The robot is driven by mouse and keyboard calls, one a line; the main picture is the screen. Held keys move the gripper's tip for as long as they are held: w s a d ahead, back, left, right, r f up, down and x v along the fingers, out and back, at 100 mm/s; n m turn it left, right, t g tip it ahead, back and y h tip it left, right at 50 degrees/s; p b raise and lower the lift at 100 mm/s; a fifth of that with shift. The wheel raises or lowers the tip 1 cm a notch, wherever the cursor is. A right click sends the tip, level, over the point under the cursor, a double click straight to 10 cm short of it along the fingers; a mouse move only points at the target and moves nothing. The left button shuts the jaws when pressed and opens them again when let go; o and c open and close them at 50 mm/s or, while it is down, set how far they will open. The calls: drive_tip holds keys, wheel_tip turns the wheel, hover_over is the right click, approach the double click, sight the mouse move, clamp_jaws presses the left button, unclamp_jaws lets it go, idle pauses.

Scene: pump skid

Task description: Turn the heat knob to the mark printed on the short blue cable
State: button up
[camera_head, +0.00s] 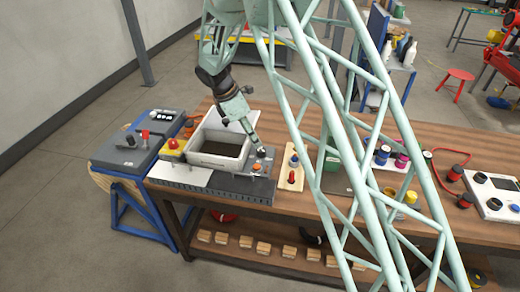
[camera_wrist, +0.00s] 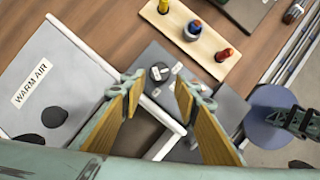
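A dark round knob, apparently the heat knob (camera_wrist: 160,72), stands on a grey panel between small white labels. In the head view a dark knob (camera_head: 261,152) shows just below my gripper (camera_head: 254,140). In the wrist view my gripper (camera_wrist: 160,86) is open, with its two yellow-padded fingers on either side of the knob in the picture. The fingers look apart from it, and nothing is held. The knob's pointer and scale are too small to read. I cannot make out a short blue cable or its printed mark.
A white tray (camera_head: 228,135) stands beside the knob. A wooden strip (camera_wrist: 207,45) with several coloured pegs lies past the panel. A grey surface marked WARM AIR (camera_wrist: 32,82) is at left. Paint pots (camera_head: 383,155) and a red cable (camera_head: 436,172) lie farther right.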

sight(261, 150)
drive_tip(key=shift+b+x, duration=0.35)
drive_tip(key=shift+x, duration=3.5)
drive_tip(key=c, duration=0.6)
